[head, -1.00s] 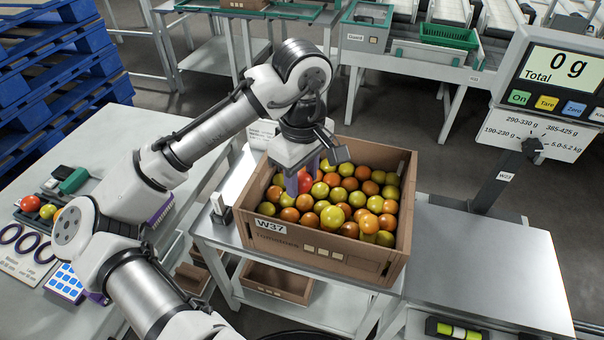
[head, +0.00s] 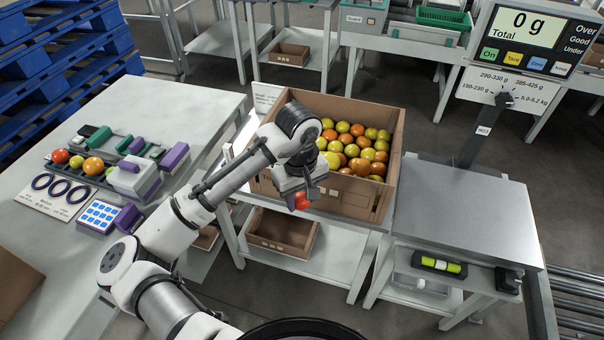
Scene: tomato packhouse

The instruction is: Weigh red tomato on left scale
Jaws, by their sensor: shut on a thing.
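My gripper (head: 299,203) is shut on a red tomato (head: 301,200), held in front of the near wall of the cardboard crate (head: 334,204). Part of the tomato is hidden by the jaws. A scale with a bare steel platform (head: 465,210) stands to the right of the crate. Its display (head: 530,28) on a post reads 0 g Total, with On, Tare and Zero buttons below. Nothing lies on the platform. Whether this is the left scale I cannot tell.
The crate holds many orange, yellow and green tomatoes. A grey table (head: 130,130) at left bears a row of tomatoes, dark rings (head: 60,186), a blue keypad (head: 100,213) and a white-and-purple device (head: 135,176). A lower brown crate (head: 283,232) sits on the shelf beneath.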

